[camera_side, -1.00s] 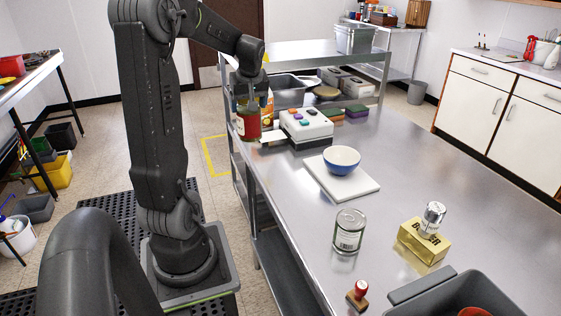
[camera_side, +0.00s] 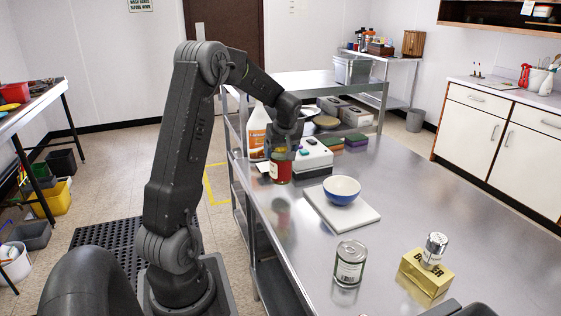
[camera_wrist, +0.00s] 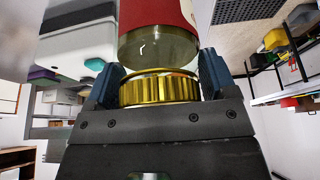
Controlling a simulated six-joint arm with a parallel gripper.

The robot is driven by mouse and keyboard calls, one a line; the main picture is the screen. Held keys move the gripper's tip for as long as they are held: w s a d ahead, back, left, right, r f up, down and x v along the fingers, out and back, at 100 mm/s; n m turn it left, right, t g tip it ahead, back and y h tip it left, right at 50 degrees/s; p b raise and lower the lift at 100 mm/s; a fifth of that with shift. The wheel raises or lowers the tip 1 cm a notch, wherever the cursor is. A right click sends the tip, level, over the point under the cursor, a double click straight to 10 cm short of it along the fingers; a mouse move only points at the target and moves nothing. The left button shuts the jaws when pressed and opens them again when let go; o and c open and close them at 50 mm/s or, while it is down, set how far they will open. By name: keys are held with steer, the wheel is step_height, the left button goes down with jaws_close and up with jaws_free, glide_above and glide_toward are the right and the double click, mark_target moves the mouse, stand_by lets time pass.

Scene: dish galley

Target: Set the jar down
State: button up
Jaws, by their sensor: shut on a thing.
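The jar (camera_side: 281,170) has a red label and clear glass at its end. In the wrist view its gold lid (camera_wrist: 160,88) sits between the two blue fingertips of my gripper (camera_wrist: 160,80), with the red-labelled body (camera_wrist: 158,14) beyond. In the side view my gripper (camera_side: 284,152) is above the jar, shut on its lid, and the jar hangs upright over the left edge area of the steel table (camera_side: 400,190). A red reflection shows in the steel below it. I cannot tell whether its base touches the steel.
Close behind the jar are a white device with coloured buttons (camera_side: 313,158) and an orange-labelled bottle (camera_side: 257,133). To the right are a blue bowl (camera_side: 342,189) on a white board (camera_side: 360,215). A can (camera_side: 349,263) and a gold butter block (camera_side: 426,274) stand nearer. Steel between jar and can is clear.

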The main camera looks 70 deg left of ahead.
mark_target(281, 161)
steer(key=shift+f, duration=1.9)
steer(key=shift+f, duration=0.1)
steer(key=o, duration=1.6)
steer(key=shift+f, duration=0.15)
